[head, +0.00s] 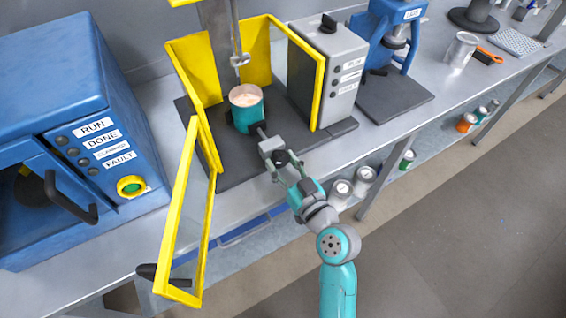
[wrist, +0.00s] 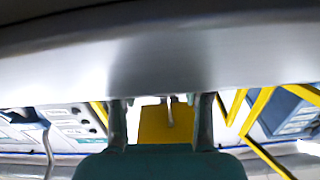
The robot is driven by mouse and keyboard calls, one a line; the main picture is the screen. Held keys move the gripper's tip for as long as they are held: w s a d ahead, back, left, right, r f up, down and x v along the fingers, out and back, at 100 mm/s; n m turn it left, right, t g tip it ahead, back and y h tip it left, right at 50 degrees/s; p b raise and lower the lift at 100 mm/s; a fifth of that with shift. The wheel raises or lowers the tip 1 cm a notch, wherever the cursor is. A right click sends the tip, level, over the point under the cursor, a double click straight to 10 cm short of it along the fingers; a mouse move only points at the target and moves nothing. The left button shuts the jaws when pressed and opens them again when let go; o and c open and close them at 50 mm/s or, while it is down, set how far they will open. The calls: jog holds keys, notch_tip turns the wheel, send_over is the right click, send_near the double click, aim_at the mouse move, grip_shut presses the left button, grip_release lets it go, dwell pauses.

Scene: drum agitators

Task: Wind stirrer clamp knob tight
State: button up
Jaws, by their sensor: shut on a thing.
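The teal can (head: 247,115) with pale contents stands open on the dark base plate of the stirrer, inside the yellow guard frame. The stirrer shaft (head: 238,60) hangs above it. A grey clamp knob (head: 271,146) on a short rod sticks out in front of the can towards me. My gripper (head: 280,160) reaches in through the open guard front and is shut on the knob. The knob's far side and the finger contact are partly hidden. In the wrist view, my fingers (wrist: 161,112) show apart beneath a large blurred grey surface, so the grip is unclear there.
The yellow-framed guard door (head: 184,215) hangs open at the left of my arm. A blue machine (head: 75,110) stands left. A grey control box (head: 332,70) is right of the guard, with a blue stand (head: 395,45) beyond. Cans (head: 365,175) sit on the lower shelf.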

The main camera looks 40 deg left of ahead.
jog(key=o, duration=1.2)
jog(key=shift+c, duration=0.2)
jog(key=shift+d, duration=0.1)
jog(key=v, duration=1.1)
jog(key=shift+s+d, duration=0.15)
jog(key=shift+d, duration=0.25)
